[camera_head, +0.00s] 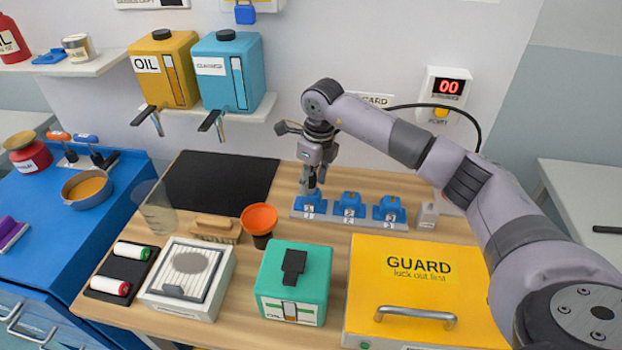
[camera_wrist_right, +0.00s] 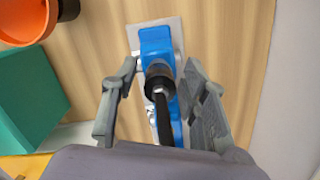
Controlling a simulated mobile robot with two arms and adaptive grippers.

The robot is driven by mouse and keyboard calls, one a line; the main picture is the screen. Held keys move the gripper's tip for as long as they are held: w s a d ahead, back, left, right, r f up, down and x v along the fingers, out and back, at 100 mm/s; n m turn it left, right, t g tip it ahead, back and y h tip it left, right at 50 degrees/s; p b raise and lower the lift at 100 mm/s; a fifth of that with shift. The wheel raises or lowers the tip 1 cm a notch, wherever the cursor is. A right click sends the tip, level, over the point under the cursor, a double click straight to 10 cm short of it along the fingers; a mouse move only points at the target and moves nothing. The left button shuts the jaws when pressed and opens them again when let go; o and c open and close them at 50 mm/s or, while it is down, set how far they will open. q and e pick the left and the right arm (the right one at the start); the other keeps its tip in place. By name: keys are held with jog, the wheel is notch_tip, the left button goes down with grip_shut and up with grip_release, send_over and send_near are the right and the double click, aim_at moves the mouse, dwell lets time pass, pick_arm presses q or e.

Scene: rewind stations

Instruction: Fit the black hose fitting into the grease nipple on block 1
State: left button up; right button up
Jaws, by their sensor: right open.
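Block 1 (camera_head: 312,206) is a blue block at the left end of a row of three on a pale strip. In the right wrist view the blue block (camera_wrist_right: 155,40) lies below my fingers. The black hose fitting (camera_wrist_right: 159,76) is a dark cylinder with a black hose trailing from it, seen over the block and between my fingers. It hides the grease nipple, so I cannot tell whether it is seated. My right gripper (camera_head: 312,188) is open and points down just above block 1; its fingers (camera_wrist_right: 160,85) stand apart on both sides of the fitting.
Blocks 2 (camera_head: 349,208) and 3 (camera_head: 389,211) stand to the right. The orange funnel (camera_head: 259,217), green oil box (camera_head: 296,283) and yellow guard cover (camera_head: 425,290) stand nearer. A black mat (camera_head: 220,185) lies left, bare.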

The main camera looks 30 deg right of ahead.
jog(key=shift+r, duration=0.1)
jog(key=shift+r, duration=0.2)
jog(key=r, duration=0.3)
jog(key=r+b, duration=0.1)
jog(key=r, duration=0.3)
jog(key=s+r+b, duration=0.1)
jog(key=r, duration=0.2)
jog(key=shift+d+r, duration=0.2)
jog(key=shift+d, duration=0.15)
jog(key=shift+s+r+b, duration=0.1)
jog(key=shift+r+b, duration=0.2)
jog(key=shift+r, duration=0.3)
